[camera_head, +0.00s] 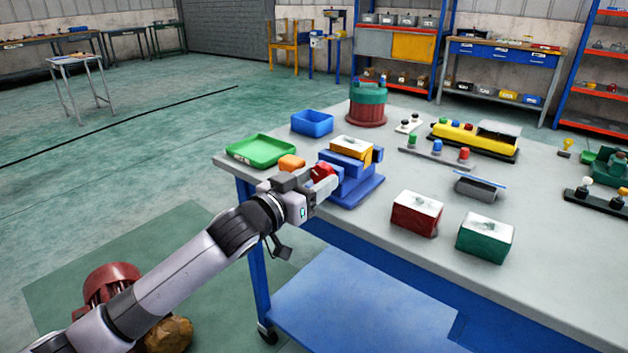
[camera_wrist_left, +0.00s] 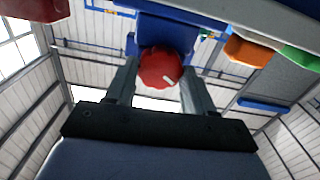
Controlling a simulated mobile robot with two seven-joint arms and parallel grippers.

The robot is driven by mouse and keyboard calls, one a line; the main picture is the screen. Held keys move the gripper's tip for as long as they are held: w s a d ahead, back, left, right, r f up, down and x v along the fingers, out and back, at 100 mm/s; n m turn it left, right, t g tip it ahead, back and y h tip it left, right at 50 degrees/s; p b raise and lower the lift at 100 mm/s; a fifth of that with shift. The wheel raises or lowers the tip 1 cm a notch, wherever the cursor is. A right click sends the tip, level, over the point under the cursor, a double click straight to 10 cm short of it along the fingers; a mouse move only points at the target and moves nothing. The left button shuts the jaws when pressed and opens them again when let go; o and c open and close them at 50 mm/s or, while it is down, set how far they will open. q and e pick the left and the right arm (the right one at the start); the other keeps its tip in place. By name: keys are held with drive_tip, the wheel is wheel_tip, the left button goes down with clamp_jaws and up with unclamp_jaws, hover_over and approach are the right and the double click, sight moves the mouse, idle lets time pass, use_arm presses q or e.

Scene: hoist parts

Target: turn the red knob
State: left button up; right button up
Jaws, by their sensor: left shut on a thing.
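The red knob (camera_head: 323,173) is on the front of a blue fixture (camera_head: 350,184) that stands near the left edge of the table. My left gripper (camera_head: 318,180) reaches it from the left. In the left wrist view the round red knob (camera_wrist_left: 160,68), with a short white mark on its face, lies between the two fingers of my left gripper (camera_wrist_left: 158,84). The fingers are shut on its sides. The gripper hides part of the knob in the head view. My right gripper is in neither view.
A green tray (camera_head: 261,150), a blue bin (camera_head: 312,123) and an orange block (camera_head: 291,162) are close to the left gripper. A red box (camera_head: 416,213) and a green box (camera_head: 485,238) stand to the right on the grey table (camera_head: 380,225).

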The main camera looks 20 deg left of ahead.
use_arm(q)
drive_tip(key=shift+r+m+p, duration=0.2)
drive_tip(key=shift+m+p, duration=0.75)
drive_tip(key=shift+m, duration=0.15)
drive_tip(key=shift+m+p, duration=0.65)
drive_tip(key=shift+m, duration=0.25)
drive_tip(key=m+p, duration=0.2)
drive_tip(key=m, duration=0.1)
drive_tip(key=shift+m, duration=0.3)
drive_tip(key=shift+f+m+p, duration=0.1)
drive_tip(key=shift+m+p, duration=0.25)
drive_tip(key=shift+m, duration=0.65)
drive_tip(key=m+p, duration=0.1)
drive_tip(key=m, duration=0.2)
drive_tip(key=shift+f+m+p, duration=0.1)
drive_tip(key=shift+m+p, duration=0.4)
drive_tip(key=shift+m, duration=1.4)
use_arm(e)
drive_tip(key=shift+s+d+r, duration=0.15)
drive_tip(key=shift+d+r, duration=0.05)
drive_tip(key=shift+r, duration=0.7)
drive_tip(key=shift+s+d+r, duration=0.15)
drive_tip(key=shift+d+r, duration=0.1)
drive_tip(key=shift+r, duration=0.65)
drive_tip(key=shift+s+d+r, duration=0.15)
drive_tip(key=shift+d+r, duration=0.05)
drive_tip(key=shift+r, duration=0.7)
